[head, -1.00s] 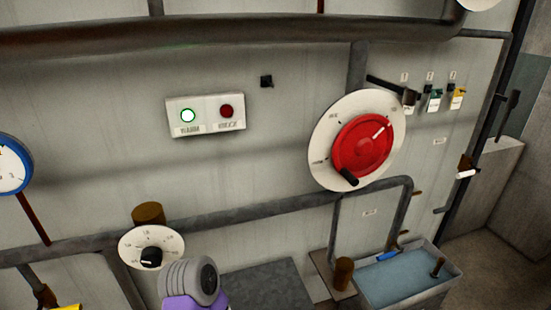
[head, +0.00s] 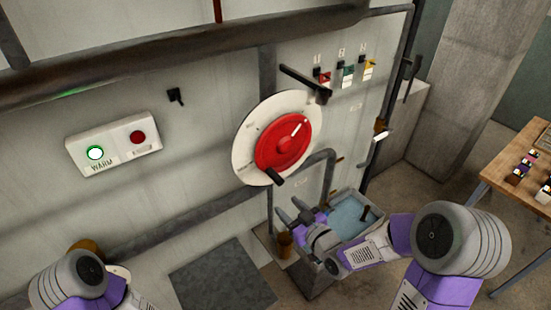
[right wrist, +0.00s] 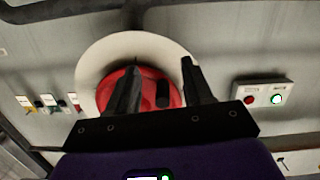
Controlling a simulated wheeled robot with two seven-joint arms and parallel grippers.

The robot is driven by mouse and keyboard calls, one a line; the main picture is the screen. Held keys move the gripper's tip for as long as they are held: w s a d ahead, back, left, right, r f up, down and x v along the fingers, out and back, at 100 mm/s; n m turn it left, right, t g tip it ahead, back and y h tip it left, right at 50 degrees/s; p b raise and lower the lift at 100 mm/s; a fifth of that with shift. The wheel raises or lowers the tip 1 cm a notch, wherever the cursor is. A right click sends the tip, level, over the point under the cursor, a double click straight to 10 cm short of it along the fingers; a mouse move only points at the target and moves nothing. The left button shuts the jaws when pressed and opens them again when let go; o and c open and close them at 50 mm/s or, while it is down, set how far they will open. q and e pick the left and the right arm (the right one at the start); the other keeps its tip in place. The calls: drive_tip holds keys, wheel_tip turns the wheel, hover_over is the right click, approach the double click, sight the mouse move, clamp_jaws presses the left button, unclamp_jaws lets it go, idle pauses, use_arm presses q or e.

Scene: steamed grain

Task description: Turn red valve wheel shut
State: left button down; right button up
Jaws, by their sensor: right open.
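The red valve wheel (head: 270,153) sits on a round white dial plate (head: 246,137) on the grey wall panel. Its white mark points to the upper right, and a black handle (head: 275,177) sticks out at its lower edge. My right gripper (head: 291,208) is open and empty, below the wheel and apart from it in the head view. In the right wrist view, its two dark fingers (right wrist: 160,78) stand in front of the red wheel (right wrist: 108,88), partly hiding it. My left arm shows at the lower left; its gripper is out of view.
A water basin (head: 350,215) stands below, behind my right arm. A box (head: 80,152) with a lit green-rimmed lamp and a red button is left of the wheel. A dark lever (head: 300,80) and small coloured switches (head: 345,73) are at upper right. Pipes cross the panel.

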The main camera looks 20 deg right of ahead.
sight(281, 183)
drive_tip(key=shift+n+t+y, duration=0.3)
drive_tip(key=shift+n+t, duration=0.3)
wheel_tip(281, 183, up, 6)
drive_tip(key=shift+s+d+r+p, duration=0.1)
drive_tip(key=shift+d+p, duration=0.05)
drive_tip(key=shift+p, duration=0.3)
drive_tip(key=shift+w+r, duration=0.25)
drive_tip(key=p+x, duration=0.1)
drive_tip(key=x, duration=0.6)
drive_tip(key=shift+f, duration=0.1)
use_arm(q)
wheel_tip(281, 183, up, 3)
drive_tip(key=shift+r, duration=0.1)
use_arm(e)
drive_tip(key=shift+c, duration=0.2)
clamp_jaws()
